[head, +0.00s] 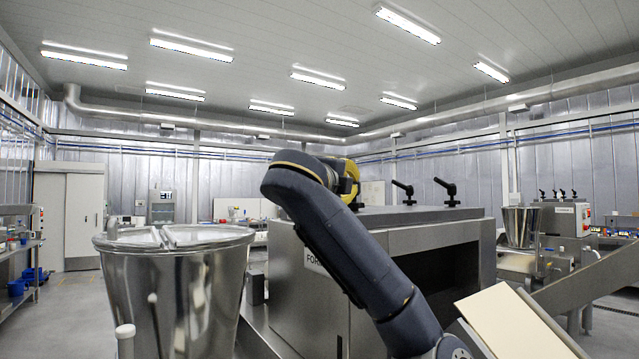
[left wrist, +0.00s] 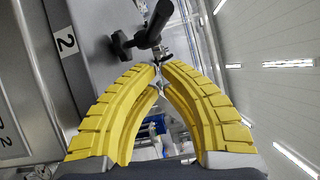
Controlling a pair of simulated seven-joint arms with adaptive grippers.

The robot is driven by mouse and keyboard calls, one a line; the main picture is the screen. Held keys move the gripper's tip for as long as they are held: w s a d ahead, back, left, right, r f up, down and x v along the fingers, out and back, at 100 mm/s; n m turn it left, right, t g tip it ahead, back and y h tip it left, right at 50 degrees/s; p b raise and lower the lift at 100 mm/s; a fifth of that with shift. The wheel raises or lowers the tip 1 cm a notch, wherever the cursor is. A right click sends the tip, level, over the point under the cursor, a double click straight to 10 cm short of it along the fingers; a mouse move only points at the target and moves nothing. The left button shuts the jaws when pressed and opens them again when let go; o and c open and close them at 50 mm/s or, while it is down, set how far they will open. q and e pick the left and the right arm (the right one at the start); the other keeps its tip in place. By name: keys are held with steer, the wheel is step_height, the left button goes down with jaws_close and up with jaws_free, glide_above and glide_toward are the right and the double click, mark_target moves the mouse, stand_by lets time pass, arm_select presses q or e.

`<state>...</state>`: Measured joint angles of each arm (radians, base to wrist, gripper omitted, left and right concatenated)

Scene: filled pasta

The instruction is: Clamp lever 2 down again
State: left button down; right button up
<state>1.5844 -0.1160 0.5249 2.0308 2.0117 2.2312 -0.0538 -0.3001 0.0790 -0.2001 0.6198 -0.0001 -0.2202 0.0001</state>
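My left gripper (head: 349,178) is at the near left top edge of the steel forming machine (head: 420,213). In the left wrist view its yellow fingers (left wrist: 158,66) are drawn together at the tips, with an arched gap behind them. A black clamp lever (left wrist: 154,26) with a side knob lies just past the fingertips, beside a white label "2" (left wrist: 66,42). Whether the tips touch it I cannot tell. Two other black levers (head: 403,191) (head: 447,191) stand up on the machine top to the right. My right gripper is not in view.
A large steel hopper (head: 180,290) with a lid stands at the left front. A pale sloped panel (head: 512,322) is at the lower right. Another machine with a red button (head: 587,226) stands farther right.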

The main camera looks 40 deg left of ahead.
arm_select(q)
steer(key=s, duration=1)
steer(key=shift+d+f, duration=0.15)
steer(key=shift+f, duration=0.05)
stand_by(0.4)
